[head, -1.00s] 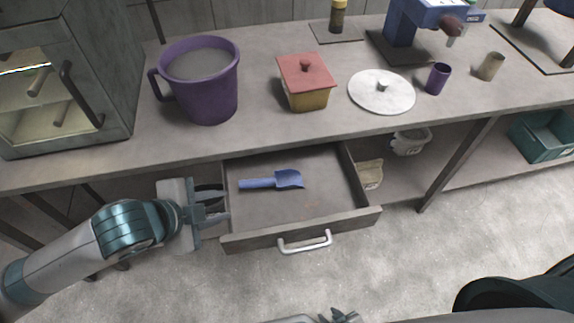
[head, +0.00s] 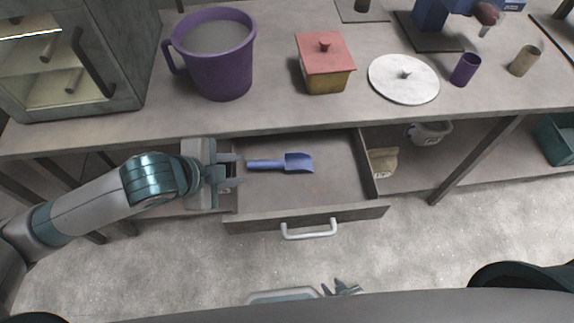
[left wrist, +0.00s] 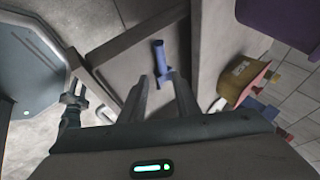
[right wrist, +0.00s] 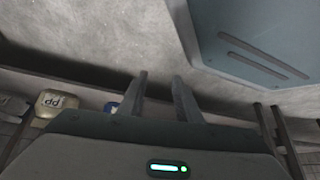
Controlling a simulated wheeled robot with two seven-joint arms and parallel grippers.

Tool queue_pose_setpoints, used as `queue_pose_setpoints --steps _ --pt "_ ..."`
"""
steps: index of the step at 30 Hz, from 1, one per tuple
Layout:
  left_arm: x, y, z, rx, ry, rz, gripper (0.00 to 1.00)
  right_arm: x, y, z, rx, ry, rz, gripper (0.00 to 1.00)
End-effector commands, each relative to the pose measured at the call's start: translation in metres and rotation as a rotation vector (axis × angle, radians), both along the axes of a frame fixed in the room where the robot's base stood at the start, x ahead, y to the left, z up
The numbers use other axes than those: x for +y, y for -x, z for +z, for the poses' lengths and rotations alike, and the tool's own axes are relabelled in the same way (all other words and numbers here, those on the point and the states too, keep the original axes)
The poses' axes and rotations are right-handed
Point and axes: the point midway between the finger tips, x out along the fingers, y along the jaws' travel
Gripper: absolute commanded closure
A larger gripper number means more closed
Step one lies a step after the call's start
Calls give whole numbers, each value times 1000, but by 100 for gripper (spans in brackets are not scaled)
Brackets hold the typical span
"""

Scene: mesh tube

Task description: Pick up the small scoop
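The small blue scoop (head: 284,163) lies flat in the open drawer (head: 330,184), its handle pointing left toward my left gripper. My left gripper (head: 236,171) is open and empty at the drawer's left side, just left of the handle end. In the left wrist view, the scoop (left wrist: 161,62) shows beyond the two parted fingers (left wrist: 162,88), apart from them. My right gripper (head: 342,288) is low at the bottom of the head view, far from the drawer. In the right wrist view its fingers (right wrist: 159,88) are parted with nothing between them.
The countertop above the drawer holds a purple mug (head: 222,72), a red-lidded box (head: 325,68), a white disc lid (head: 403,82) and a purple cup (head: 465,69). The drawer's front with its handle (head: 309,230) sticks out over the floor. The shelf on the right holds containers.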

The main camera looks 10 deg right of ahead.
Motion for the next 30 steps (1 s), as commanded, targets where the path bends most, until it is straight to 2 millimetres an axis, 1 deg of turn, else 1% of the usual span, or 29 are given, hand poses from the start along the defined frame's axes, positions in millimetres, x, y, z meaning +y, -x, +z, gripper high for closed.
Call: queue_pose_setpoints --steps 1,2,12,15,21,30 --pt "-4 -4 -7 2 1 1 71 4 -8 4 -22 -8 0 69" --pt "-6 -6 -10 2 1 1 71 5 -8 5 -20 -8 0 69" --pt "-32 -35 -57 2 -1 1 71 -2 7 -1 16 5 1 69" --pt "-38 -42 -67 1 0 0 71 -4 11 -2 27 9 0 69" --pt "-43 -48 -77 0 0 0 71 -6 16 -5 41 13 0 69" --pt "-43 -48 -77 0 1 -1 71 -6 16 -6 42 13 0 69"
